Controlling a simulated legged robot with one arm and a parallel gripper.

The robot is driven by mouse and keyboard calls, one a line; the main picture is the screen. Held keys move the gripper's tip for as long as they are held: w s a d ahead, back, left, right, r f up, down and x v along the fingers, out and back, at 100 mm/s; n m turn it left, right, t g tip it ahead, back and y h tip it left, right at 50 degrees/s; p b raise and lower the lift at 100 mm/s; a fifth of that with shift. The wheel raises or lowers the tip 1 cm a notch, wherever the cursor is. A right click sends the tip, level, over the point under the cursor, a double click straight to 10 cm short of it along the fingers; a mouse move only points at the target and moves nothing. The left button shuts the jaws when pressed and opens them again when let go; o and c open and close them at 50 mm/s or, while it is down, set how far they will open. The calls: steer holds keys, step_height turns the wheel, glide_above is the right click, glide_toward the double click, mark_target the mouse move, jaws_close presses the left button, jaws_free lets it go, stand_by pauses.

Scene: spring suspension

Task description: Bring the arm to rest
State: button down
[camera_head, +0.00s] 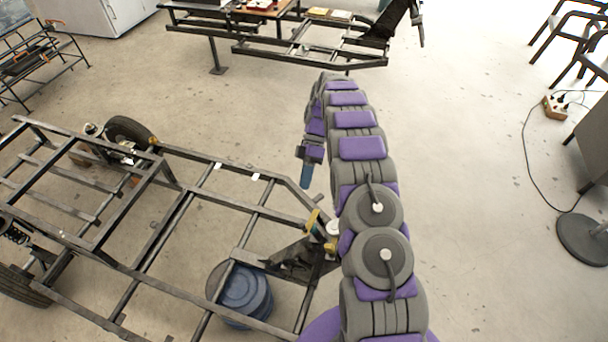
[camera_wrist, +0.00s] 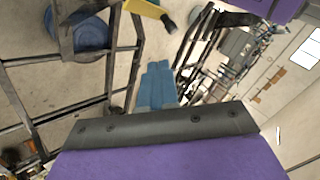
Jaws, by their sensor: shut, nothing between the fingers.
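My arm, purple and grey, reaches forward in the head view and bends down at its far end. My gripper (camera_head: 306,176) hangs there with blue fingers pointing down, above or beside the right side of the metal frame (camera_head: 150,240). In the wrist view the blue fingers of my gripper (camera_wrist: 158,70) lie side by side, shut and empty. The frame's dark bars (camera_wrist: 55,58) show on the left of that view. The fingers appear clear of the bars, but the exact gap cannot be told.
A blue drum (camera_head: 240,292) stands under the frame, with a yellow-ended part (camera_head: 314,222) near my arm. A second frame (camera_head: 310,45) stands at the back. Chairs (camera_head: 575,30) and a power strip (camera_head: 555,106) with a cable are at right. The floor between is free.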

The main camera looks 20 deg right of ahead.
steer(key=s+a+r+m+t+h+b, duration=0.1)
steer(key=s+r+m, duration=0.4)
steer(key=r, duration=0.4)
steer(key=s+a+r+m+t+h, duration=0.1)
steer(key=s+a+r+m+t, duration=0.15)
steer(key=s+r, duration=0.6)
steer(key=s+r+m+t+h+b, duration=0.1)
steer(key=s+m, duration=0.8)
steer(key=s, duration=1.5)
steer(key=shift+s+d+r+t+h, duration=0.45)
steer(key=shift+r+t+h, duration=0.3)
steer(key=shift+r+h, duration=0.15)
steer(key=shift+w+d+f+m, duration=0.1)
steer(key=shift+w+m, duration=0.05)
steer(key=shift+m, duration=0.1)
